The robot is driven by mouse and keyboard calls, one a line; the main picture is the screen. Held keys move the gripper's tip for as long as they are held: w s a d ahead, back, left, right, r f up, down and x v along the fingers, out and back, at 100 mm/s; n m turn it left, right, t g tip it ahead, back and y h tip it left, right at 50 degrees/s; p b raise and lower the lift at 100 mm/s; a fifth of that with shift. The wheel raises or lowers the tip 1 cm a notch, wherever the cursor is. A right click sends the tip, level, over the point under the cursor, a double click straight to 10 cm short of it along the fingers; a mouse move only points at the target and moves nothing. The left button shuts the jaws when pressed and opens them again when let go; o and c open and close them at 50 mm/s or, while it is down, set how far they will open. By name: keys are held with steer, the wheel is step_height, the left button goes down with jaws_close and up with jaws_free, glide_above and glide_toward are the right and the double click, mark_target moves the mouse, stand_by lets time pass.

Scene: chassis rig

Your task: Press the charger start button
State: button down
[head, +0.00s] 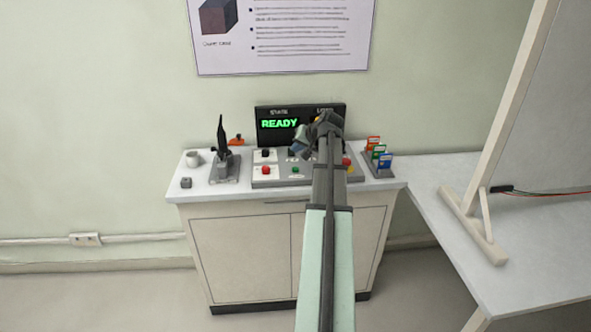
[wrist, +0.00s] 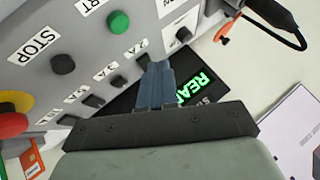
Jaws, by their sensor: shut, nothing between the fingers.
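The green button (wrist: 118,22) is in the wrist view beside a partly cut-off label ending in "RT". It also shows in the head view (head: 295,170) on the front of the grey control panel (head: 261,183). My gripper (wrist: 157,70) is shut and empty, its fingers pointing at the panel near a row of small black switches. The fingertips are apart from the green button, below and right of it in the wrist view. In the head view my gripper (head: 300,146) is over the back of the panel, and my arm hides part of the panel's right side.
A black button (wrist: 62,64) sits by the STOP label; a red mushroom button (wrist: 12,122) is beyond it. The display (head: 279,124) behind the panel reads READY.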

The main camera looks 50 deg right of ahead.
mark_target(298, 169)
steer(key=shift+f, duration=2.65)
steer(key=shift+f, duration=0.85)
stand_by(0.8)
steer(key=shift+r, duration=0.9)
steer(key=shift+r, duration=2.5)
